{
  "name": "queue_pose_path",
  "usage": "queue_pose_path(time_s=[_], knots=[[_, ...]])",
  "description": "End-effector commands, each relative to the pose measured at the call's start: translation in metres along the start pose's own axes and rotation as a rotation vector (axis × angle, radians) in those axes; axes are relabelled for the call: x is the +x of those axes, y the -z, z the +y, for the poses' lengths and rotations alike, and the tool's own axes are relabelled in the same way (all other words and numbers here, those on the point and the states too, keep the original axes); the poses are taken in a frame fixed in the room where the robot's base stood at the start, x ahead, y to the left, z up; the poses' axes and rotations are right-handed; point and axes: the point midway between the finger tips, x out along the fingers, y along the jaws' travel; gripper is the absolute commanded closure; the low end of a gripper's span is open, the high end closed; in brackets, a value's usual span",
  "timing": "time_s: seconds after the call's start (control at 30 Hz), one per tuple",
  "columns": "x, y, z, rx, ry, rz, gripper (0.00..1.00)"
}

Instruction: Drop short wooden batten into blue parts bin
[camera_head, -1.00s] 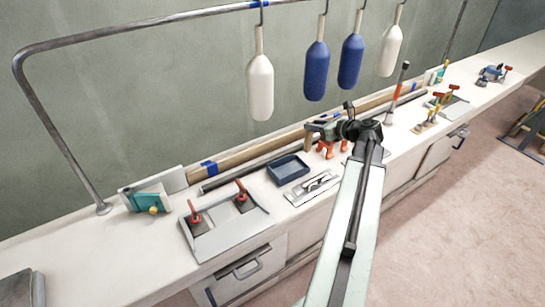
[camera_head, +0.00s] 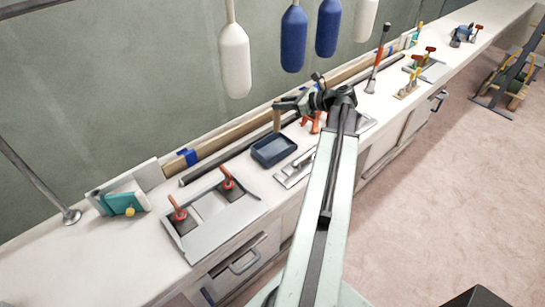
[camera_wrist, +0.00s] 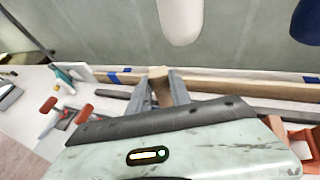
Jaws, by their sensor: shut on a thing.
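The short wooden batten (camera_head: 277,118) is a small tan block, held upright. My gripper (camera_head: 279,106) is shut on its upper part. In the wrist view, the two grey fingers of my gripper (camera_wrist: 162,88) stand on either side of the batten (camera_wrist: 160,92). The blue parts bin (camera_head: 260,153) is a small open dark-blue tray on the white bench. In the head view the batten appears just above the bin's far edge; its exact height is unclear. The bin is not visible in the wrist view, where my arm blocks the lower part.
Orange clamps (camera_head: 311,123) stand right of the bin, and a flat metal tool (camera_head: 294,169) lies in front. A grey plate with red-handled clamps (camera_head: 212,208) is at left. Long timber (camera_head: 218,140) and a dark bar lie behind. White and blue fenders (camera_head: 235,60) hang above.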

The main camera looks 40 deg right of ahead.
Motion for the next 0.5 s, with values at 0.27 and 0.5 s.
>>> queue_pose_path(time_s=[0.27,0.5], knots=[[0.000,0.023,0.006,-0.032,-0.075,-0.007,1.00],[0.008,0.042,0.006,-0.032,-0.074,-0.006,1.00]])
